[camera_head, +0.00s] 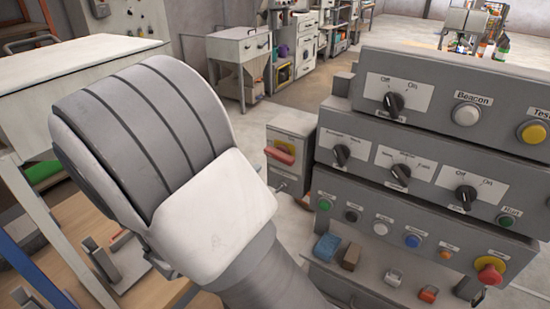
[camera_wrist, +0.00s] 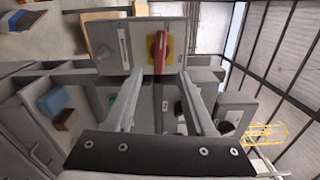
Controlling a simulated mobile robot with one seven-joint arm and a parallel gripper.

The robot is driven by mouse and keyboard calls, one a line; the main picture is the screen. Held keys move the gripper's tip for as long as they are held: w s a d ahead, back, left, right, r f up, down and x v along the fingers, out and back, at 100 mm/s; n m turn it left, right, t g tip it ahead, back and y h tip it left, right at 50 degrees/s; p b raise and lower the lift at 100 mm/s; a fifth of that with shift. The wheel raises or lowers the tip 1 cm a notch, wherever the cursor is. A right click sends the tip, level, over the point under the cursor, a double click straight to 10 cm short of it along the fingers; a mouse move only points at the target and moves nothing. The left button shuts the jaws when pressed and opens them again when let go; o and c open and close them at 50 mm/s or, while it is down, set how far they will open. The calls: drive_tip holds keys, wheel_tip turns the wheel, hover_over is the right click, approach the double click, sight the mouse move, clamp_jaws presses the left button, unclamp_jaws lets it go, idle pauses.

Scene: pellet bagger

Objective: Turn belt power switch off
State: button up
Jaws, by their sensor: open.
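A grey switch box stands left of the control console, and it shows in the head view (camera_head: 290,160) and in the wrist view (camera_wrist: 112,52). A red rotary handle on a yellow plate is on its front, in the head view (camera_head: 280,154) and in the wrist view (camera_wrist: 159,50). I cannot read a label naming it as belt power. The handle runs up and down in the wrist view. My gripper (camera_wrist: 159,84) is open and empty, its two fingers pointing at the box with the handle beyond and between the tips. A gap to the handle seems to remain.
The console (camera_head: 420,190) carries several black knobs and coloured buttons, with a red emergency button (camera_head: 490,268) at lower right. A blue block (camera_head: 326,247) and a brown block (camera_head: 351,256) sit below it. My own arm fills the left middle of the head view.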

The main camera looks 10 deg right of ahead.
sight(276, 158)
drive_tip(key=p+x, duration=0.1)
drive_tip(key=x, duration=0.9)
drive_tip(key=shift+c, duration=0.2)
